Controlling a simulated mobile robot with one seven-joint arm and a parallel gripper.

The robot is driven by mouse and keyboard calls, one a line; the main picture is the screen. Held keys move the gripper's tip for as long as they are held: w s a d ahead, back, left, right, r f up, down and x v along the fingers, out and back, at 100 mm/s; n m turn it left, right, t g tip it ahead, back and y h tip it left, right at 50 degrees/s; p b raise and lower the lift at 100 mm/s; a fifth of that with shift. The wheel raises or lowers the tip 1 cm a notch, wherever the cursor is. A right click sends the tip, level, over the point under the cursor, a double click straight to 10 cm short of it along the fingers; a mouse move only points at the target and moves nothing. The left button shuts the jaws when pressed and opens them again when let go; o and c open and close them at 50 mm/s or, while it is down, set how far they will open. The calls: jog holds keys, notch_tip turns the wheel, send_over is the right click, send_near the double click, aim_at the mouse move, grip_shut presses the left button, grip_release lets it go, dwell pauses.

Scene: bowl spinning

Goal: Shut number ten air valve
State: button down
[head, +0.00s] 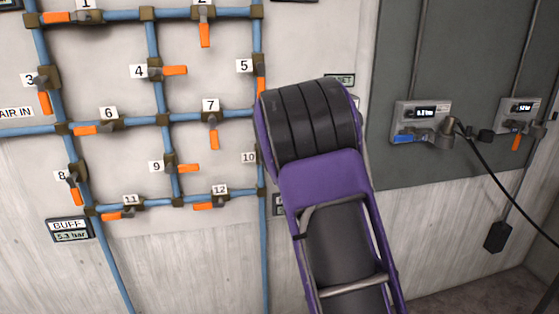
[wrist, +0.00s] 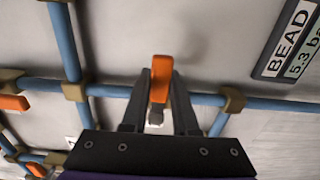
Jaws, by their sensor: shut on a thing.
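The number ten label (head: 249,157) is beside the right vertical blue pipe in the head view; its valve is hidden behind my arm. In the wrist view my gripper (wrist: 160,76) has one dark finger on each side of an orange valve handle (wrist: 160,66) and is shut on it. The handle stands across the blue pipe (wrist: 118,91) it belongs to. No number shows beside this handle, but its place near the BEAD gauge fits valve ten. The head view does not show my gripper.
Other numbered orange valves, such as seven (head: 213,138) and twelve (head: 203,206), sit on the pipe grid to the left. The BEAD gauge (wrist: 290,40) is close on the right in the wrist view. Another blue-handled valve (head: 408,137) is on the grey panel.

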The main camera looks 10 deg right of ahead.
jog(key=shift+r, duration=0.15)
jog(key=c, duration=0.7)
grip_release()
jog(key=s, duration=1.7)
jog(key=shift+s, duration=0.2)
